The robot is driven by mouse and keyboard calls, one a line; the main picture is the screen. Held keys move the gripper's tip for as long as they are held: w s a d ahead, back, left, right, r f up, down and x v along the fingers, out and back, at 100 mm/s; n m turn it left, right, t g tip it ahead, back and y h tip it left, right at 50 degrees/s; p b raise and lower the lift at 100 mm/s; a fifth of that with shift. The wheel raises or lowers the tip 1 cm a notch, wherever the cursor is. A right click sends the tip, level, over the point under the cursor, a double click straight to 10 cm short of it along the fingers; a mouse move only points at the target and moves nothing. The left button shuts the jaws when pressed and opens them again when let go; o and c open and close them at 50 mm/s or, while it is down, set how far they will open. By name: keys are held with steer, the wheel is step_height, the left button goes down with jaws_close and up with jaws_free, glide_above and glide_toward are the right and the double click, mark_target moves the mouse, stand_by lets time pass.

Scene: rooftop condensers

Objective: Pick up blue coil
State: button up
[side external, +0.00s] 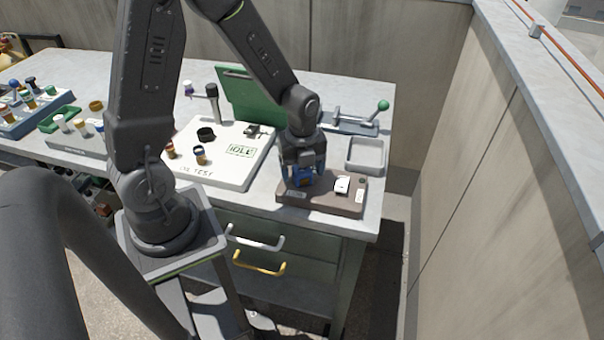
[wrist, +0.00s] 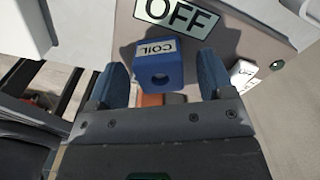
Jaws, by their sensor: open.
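The blue coil (wrist: 160,66) is a small blue block with a round hole and a white label reading COIL. In the wrist view it sits on a brownish base (wrist: 240,40), between the two blue fingers of my gripper (wrist: 162,82). The fingers are open, with a gap on each side of the coil. In the side view my gripper (side external: 304,178) is down over the left part of the brown base (side external: 320,204). The coil (side external: 305,180) is partly hidden there by the fingers.
A white test board (side external: 225,172) lies left of the base, with a green panel (side external: 245,95) behind it. A grey tray (side external: 365,157) and a green-knobbed lever device (side external: 350,122) stand behind and right. A concrete wall (side external: 500,180) rises at right.

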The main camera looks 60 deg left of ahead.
steer(key=shift+f, duration=0.3)
steer(key=shift+c, duration=0.3)
steer(key=c, duration=1.2)
steer(key=shift+o, duration=0.2)
steer(key=shift+r, duration=0.1)
